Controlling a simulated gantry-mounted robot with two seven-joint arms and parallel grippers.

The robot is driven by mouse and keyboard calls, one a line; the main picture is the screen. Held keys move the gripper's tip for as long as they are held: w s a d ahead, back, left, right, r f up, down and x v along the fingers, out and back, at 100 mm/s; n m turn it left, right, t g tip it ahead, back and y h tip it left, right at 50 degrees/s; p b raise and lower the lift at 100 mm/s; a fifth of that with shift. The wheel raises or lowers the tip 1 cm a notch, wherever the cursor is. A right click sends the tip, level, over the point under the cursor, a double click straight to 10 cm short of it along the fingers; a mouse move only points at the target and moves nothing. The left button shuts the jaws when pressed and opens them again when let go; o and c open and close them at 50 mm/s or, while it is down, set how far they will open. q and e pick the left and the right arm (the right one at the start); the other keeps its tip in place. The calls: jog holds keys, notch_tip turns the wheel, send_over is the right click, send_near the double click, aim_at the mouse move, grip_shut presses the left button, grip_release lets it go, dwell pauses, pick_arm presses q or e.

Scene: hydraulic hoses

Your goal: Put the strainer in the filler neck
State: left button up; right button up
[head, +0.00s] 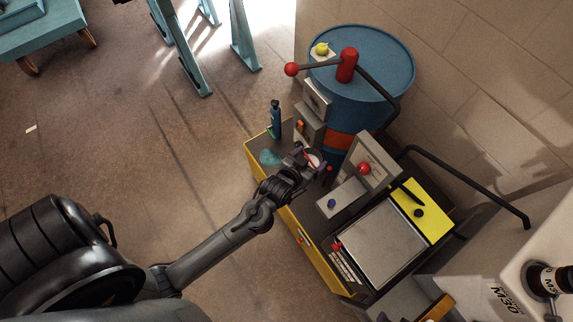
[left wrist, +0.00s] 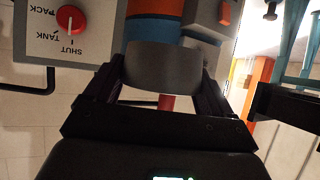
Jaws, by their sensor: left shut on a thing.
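My left gripper (head: 304,158) is over the yellow-sided cart, beside the blue drum. It is shut on a grey, round-edged piece that I take for the strainer (left wrist: 163,68), which fills the space between the fingers in the left wrist view. In the head view only a small pale part (head: 314,159) shows at the fingertips, with red next to it. A red part (left wrist: 167,102) shows just past the held piece in the left wrist view. I cannot pick out the filler neck with certainty; the gripper and the held piece may hide it. My right gripper is not in view.
A blue drum (head: 365,85) with a red pump fitting (head: 347,65) and a bent handle stands behind. A grey box with a red knob (head: 364,169) is right of the gripper. A dark blue bottle (head: 275,118) stands at the cart's left corner.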

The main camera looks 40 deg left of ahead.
pick_arm(q)
jog(key=w+a+f+b, duration=0.1)
jog(key=w+f+b, duration=0.2)
jog(key=f+b, duration=0.95)
jog(key=w+f+b, duration=0.3)
jog(key=f+b, duration=0.8)
jog(key=f, duration=0.2)
jog(key=w+a+f+b, duration=0.1)
jog(key=w+f+b, duration=0.2)
jog(key=f+b, duration=0.95)
jog(key=shift+n+y, duration=0.3)
jog(key=shift+y, duration=0.1)
jog(key=a+f+b, duration=0.1)
jog(key=a+f, duration=0.1)
jog(key=a, duration=0.1)
jog(key=s+a+f+b, duration=0.1)
jog(key=a+f+b, duration=0.1)
jog(key=a, duration=0.2)
jog(key=s+a+f+b, duration=0.1)
jog(key=a+f, duration=0.1)
jog(key=a, duration=0.2)
jog(key=shift+s+f, duration=0.25)
jog(key=shift+f, duration=0.15)
notch_tip(320, 180, down, 4)
jog(key=b, duration=0.3)
